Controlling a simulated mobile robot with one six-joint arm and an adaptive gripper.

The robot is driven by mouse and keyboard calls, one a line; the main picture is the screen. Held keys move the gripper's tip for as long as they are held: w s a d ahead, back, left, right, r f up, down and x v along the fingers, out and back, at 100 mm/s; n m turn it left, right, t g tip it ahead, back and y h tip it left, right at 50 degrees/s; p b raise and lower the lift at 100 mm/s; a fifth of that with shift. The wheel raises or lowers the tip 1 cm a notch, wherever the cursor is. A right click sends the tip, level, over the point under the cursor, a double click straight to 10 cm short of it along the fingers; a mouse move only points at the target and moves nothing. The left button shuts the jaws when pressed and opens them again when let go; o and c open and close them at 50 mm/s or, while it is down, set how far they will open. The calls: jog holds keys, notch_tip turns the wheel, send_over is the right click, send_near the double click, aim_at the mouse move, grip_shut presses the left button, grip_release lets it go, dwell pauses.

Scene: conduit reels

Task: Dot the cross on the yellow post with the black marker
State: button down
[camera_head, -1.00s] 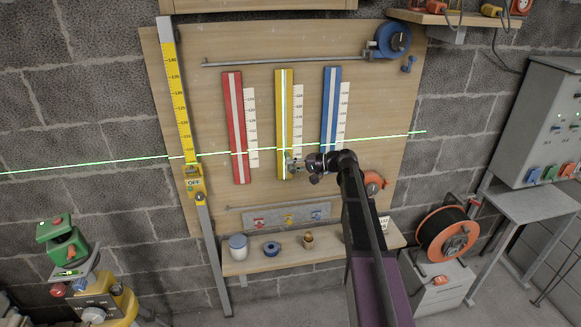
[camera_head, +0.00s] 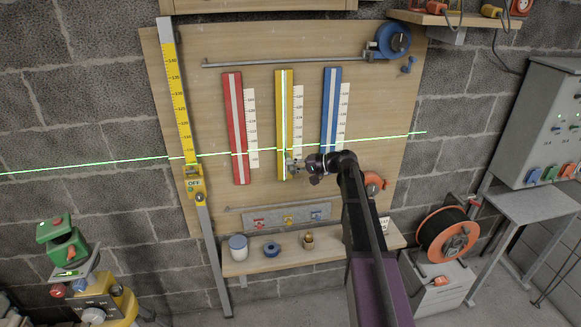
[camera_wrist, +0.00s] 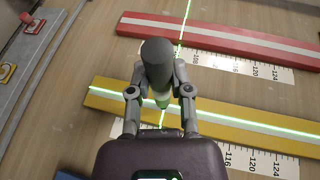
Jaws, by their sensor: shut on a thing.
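The yellow post (camera_head: 285,100) is fixed to the wooden board between a red and a blue post. A green line runs along its length and another crosses it low down, making the cross (camera_head: 285,148). My gripper (camera_head: 292,164) is at the post's lower part, just below the cross. In the wrist view my gripper (camera_wrist: 160,92) is shut on the black marker (camera_wrist: 157,58), a dark, thick cylinder. The yellow post (camera_wrist: 230,126) lies behind it there. The marker hides the crossing of the lines, and I cannot tell whether its tip touches the post.
The red post (camera_head: 236,125) and the blue post (camera_head: 331,105) stand either side, with white scales beside the posts. A yellow level staff (camera_head: 178,95) leans at the left. A shelf (camera_head: 262,264) below holds small containers. An orange reel (camera_head: 447,235) stands at the right.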

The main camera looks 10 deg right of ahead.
jog(key=s, duration=0.7)
jog(key=shift+s, duration=0.35)
dwell(0.9)
jog(key=shift+r, duration=0.1)
jog(key=shift+r+p, duration=0.65)
jog(key=shift+p, duration=0.1)
